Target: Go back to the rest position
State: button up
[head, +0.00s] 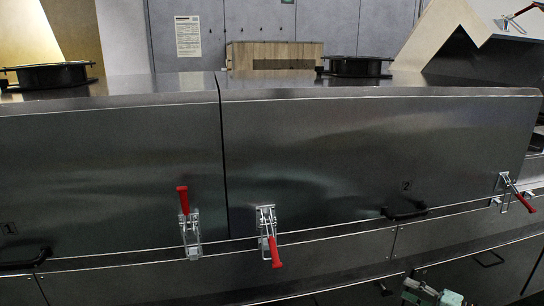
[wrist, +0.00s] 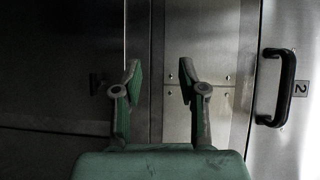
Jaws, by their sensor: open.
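My gripper (wrist: 160,75) is open in the wrist view, its two green-and-grey fingers apart with nothing between them. Behind the fingers is a bare metal strip with small screws. The black handle (wrist: 288,90) beside a sideways label "2" is right of the fingers, apart from them. In the head view, a green part of my arm's end (head: 430,294) shows at the bottom edge, below the dryer's panel 2 (head: 340,160); its fingers cannot be made out there.
Toggle latches line the dryer's lower seam: the left one (head: 184,200) has its red lever up, the middle one (head: 273,252) down, the right one (head: 524,202) slanting down right. A black handle (head: 404,213) juts from panel 2. Round black fittings (head: 357,67) stand on top.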

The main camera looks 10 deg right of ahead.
jog(key=s+a+f+n+g, duration=0.1)
jog(key=s+a+f+g, duration=0.3)
jog(key=a+f+g, duration=0.55)
jog(key=s+a+f+n+g, duration=0.2)
jog(key=s+a+f+g, duration=0.25)
jog(key=a+f, duration=0.95)
jog(key=s+a+f+n+g+h, duration=0.45)
jog(key=s+a+f+g, duration=0.2)
jog(key=s, duration=0.35)
jog(key=s+a+f+n+g+h, duration=0.3)
jog(key=s+a+f+g+h, duration=0.3)
jog(key=s, duration=0.4)
jog(key=w+r+t+p, duration=0.2)
jog(key=r+p, duration=0.6)
jog(key=p, duration=0.6)
jog(key=w+r+t+p, duration=0.2)
jog(key=r+p, duration=0.6)
jog(key=p, duration=0.5)
jog(key=shift+r+n+t+y+p, duration=0.2)
jog(key=shift+n+t+y+p, duration=0.2)
jog(key=shift+t, duration=0.35)
